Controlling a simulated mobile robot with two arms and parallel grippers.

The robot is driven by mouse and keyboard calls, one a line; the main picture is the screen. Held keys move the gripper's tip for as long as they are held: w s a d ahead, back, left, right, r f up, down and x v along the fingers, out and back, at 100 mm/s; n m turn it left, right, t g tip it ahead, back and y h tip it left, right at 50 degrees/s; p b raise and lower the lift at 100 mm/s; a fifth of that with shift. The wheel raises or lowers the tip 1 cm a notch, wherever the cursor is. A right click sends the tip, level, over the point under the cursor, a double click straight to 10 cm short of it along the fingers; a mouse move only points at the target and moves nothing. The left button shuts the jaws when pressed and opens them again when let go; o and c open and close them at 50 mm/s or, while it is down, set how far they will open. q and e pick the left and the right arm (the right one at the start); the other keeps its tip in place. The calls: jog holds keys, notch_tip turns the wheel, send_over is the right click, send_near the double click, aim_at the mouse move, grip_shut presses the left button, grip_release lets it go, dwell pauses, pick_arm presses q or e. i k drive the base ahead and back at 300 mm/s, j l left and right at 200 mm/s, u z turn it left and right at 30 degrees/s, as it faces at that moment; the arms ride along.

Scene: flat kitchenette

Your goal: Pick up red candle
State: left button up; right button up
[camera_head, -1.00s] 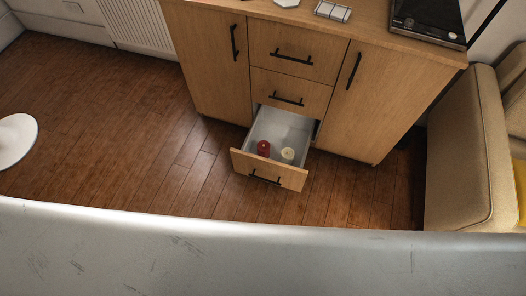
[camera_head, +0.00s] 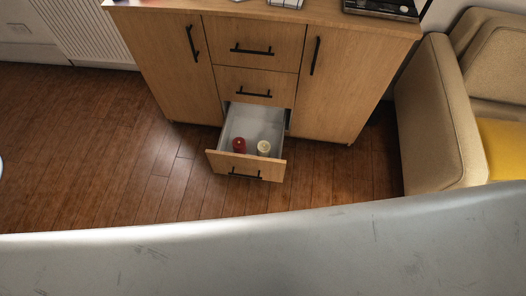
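The red candle (camera_head: 239,145) stands in the open bottom drawer (camera_head: 247,166) of a wooden cabinet, near the drawer's front panel. A cream candle (camera_head: 263,147) stands to its right in the same drawer, a small gap apart. The lower part of both candles is hidden by the front panel. Neither of my grippers is in view.
The wooden cabinet (camera_head: 341,85) has its other drawers and doors shut. A beige sofa (camera_head: 432,105) with a yellow cushion (camera_head: 502,147) stands to the right. Open wooden floor (camera_head: 75,150) lies to the left. My own grey body fills the bottom of the view.

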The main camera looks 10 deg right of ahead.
aim_at(241, 148)
jog(key=i+l+u, duration=0.25)
jog(key=u, duration=0.25)
jog(key=i+l+u, duration=0.35)
jog(key=u, duration=0.15)
jog(key=i+l+u, duration=0.15)
jog(key=l+u, duration=0.35)
